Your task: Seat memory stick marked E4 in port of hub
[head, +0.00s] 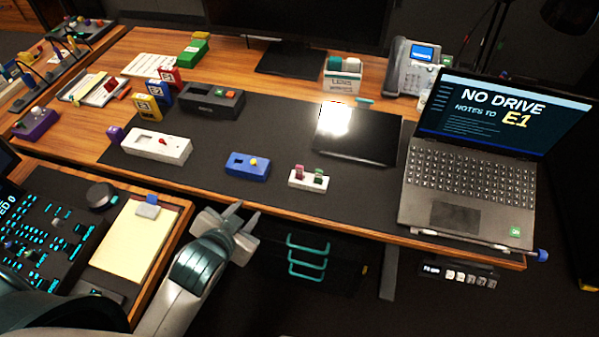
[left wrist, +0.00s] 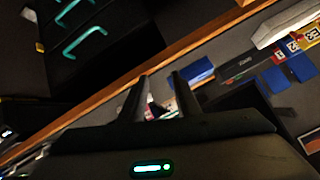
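A small white block (head: 308,184) near the mat's front edge holds a pink stick (head: 299,171) and a green stick (head: 319,176) upright; their marks are too small to read, so I cannot tell which is E4. No hub is clearly labelled. My right gripper is out of view.
An open laptop (head: 468,190) reading "NO DRIVE, NOTES TO E1" stands at the right, with a blue piece (head: 542,254) at its right front corner. A black glossy tablet (head: 358,138) lies behind the block. A notepad tray (head: 138,237) is left of my gripper.

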